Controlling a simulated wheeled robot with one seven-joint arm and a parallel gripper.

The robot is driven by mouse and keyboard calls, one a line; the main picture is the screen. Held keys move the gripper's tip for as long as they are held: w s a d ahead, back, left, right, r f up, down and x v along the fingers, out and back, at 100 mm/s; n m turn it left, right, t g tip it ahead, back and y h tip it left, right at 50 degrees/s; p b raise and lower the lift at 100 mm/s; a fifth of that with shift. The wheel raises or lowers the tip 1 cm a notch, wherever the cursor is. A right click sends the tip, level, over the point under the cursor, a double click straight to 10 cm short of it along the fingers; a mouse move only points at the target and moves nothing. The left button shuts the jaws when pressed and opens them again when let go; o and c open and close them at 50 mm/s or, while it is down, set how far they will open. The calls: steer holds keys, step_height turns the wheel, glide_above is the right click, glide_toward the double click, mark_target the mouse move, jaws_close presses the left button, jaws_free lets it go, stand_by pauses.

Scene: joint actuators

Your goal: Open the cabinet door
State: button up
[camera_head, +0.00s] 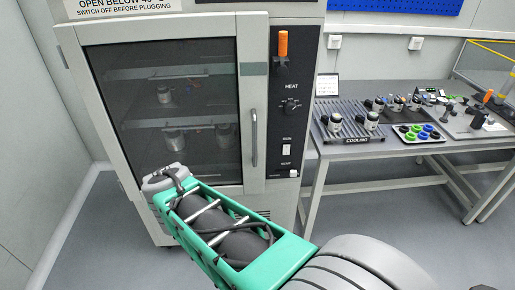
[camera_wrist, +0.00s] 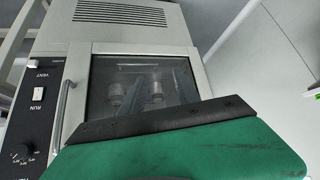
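The cabinet door (camera_head: 172,112) is a grey frame with a dark glass pane, and it looks shut. Its upright bar handle (camera_head: 254,137) is on the right side in the head view. The wrist view is upside down, so the handle (camera_wrist: 63,113) shows at left and the door (camera_wrist: 142,82) in the middle. My green arm reaches in front of the door's lower part, its far end left of and below the handle. A green and black part of mine covers the bottom of the wrist view. No fingertips show clearly, and nothing of mine is seen touching the handle.
Metal parts sit on shelves behind the glass. A table (camera_head: 405,148) with a cooling rack and trays stands at right. Grey floor shows between cabinet and table.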

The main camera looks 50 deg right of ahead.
steer(key=d+f+m+t+h+b, duration=0.1)
steer(key=d+f+m+h+b, duration=0.25)
steer(key=d, duration=0.75)
steer(key=m+h+b, duration=0.3)
steer(key=h+b, duration=0.2)
steer(key=h, duration=0.3)
glide_toward(254, 141)
steer(key=w+d+f, duration=0.1)
steer(key=d+f, duration=0.1)
steer(key=d, duration=0.1)
steer(key=shift+t+h, duration=0.25)
steer(key=shift+t, duration=0.15)
steer(key=x, duration=0.5)
steer(key=r+x, duration=0.1)
steer(key=x, duration=0.1)
steer(key=shift+w+d+r+p, duration=0.1)
steer(key=shift+w+p, duration=0.05)
steer(key=shift+p, duration=0.2)
steer(key=shift+w+d, duration=0.15)
steer(key=shift+c, duration=0.5)
jaws_close()
